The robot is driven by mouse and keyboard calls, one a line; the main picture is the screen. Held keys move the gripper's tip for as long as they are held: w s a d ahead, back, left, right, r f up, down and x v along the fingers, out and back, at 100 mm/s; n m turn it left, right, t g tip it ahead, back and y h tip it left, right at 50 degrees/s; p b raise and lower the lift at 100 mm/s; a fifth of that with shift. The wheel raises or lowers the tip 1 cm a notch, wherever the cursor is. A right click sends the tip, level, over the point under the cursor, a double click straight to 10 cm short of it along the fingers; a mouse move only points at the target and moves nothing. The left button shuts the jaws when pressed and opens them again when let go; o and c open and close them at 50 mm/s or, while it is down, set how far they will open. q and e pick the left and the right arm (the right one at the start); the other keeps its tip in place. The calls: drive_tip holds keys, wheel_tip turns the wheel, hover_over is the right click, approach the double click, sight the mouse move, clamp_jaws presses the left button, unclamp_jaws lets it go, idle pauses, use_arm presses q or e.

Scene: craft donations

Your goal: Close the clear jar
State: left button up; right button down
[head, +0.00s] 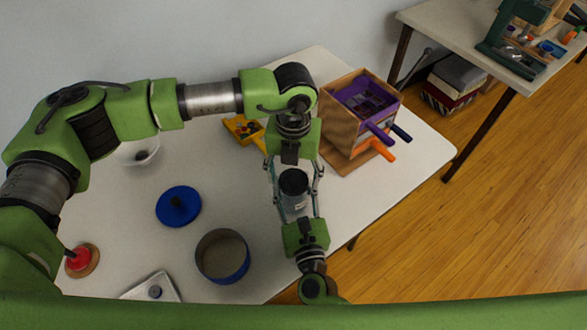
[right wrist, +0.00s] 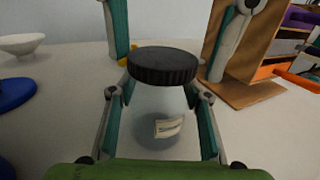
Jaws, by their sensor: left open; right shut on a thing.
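The clear jar (head: 293,203) stands upright near the table's right edge, between my two grippers. It also shows in the right wrist view (right wrist: 155,128), with a small pale label on its side. A dark ribbed lid (head: 293,182) sits level on its mouth, seen close in the right wrist view (right wrist: 163,65); I cannot tell how tightly it is on. My right gripper (head: 294,207) is shut on the jar body from the near side. My left gripper (head: 293,172) is open, its fingers on either side of the lid and apart from it.
A wooden box (head: 340,125) with purple and orange handles stands close behind right. A yellow tray (head: 240,128) lies behind. To the left are a blue lid (head: 178,207), a blue-rimmed round tin (head: 222,258), a white bowl (head: 130,155) and a red knob (head: 79,259).

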use_arm(q)
drive_tip(key=c, duration=1.2)
drive_tip(key=shift+o, duration=0.2)
drive_tip(key=m, duration=1)
drive_tip(key=shift+m, duration=0.4)
drive_tip(key=m, duration=0.3)
drive_tip(key=shift+m, duration=0.4)
drive_tip(key=m, duration=0.6)
drive_tip(key=shift+m, duration=0.3)
drive_tip(key=o, duration=1.3)
